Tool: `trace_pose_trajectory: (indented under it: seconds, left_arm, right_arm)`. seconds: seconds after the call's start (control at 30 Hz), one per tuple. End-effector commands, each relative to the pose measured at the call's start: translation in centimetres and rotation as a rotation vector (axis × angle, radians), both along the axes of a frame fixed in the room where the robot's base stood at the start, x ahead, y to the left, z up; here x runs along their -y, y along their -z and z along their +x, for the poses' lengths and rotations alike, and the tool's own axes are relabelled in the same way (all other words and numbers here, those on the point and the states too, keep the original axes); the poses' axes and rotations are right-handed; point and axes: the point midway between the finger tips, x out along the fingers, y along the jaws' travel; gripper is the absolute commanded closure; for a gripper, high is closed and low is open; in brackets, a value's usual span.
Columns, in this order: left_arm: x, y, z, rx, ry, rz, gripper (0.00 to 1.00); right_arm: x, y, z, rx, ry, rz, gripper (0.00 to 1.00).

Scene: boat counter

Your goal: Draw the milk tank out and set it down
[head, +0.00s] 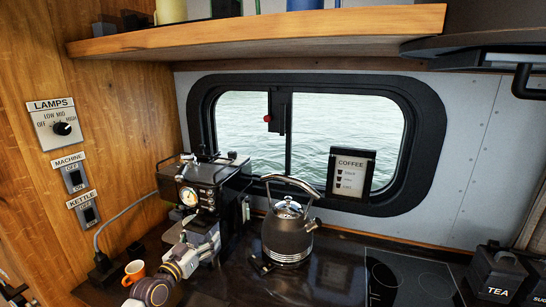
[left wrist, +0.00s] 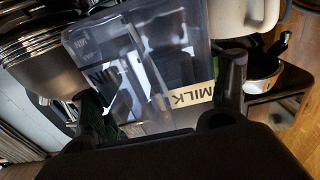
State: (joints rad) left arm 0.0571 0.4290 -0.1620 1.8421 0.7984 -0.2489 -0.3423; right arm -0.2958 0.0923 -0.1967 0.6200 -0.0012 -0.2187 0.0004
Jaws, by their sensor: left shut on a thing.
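The milk tank (left wrist: 140,55) is a clear, see-through box with a MILK label, seen upside down in the left wrist view. My left gripper (left wrist: 165,108) is shut on it, with one dark finger at each side. In the head view my left gripper (head: 208,243) is low in front of the black coffee machine (head: 205,172), at the machine's base. The tank is mostly hidden there by the gripper and arm. I cannot tell how far it is out of the machine. My right gripper is not in view.
A dark kettle (head: 287,238) stands close right of the machine; its steel side shows in the left wrist view (left wrist: 38,50). A hob (head: 412,283) and a TEA canister (head: 495,272) are at right. Dark counter (head: 332,275) is bare between kettle and hob.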

Motion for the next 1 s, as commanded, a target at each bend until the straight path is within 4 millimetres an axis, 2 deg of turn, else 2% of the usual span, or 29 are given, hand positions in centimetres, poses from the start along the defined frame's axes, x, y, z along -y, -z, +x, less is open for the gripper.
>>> trace_pose_trajectory:
  seconds: [1.0]
  left_arm:
    - [-1.5, 0.0, -4.1, 0.0, -0.001, 0.001, 0.58]
  right_arm:
    - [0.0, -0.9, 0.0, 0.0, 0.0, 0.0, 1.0]
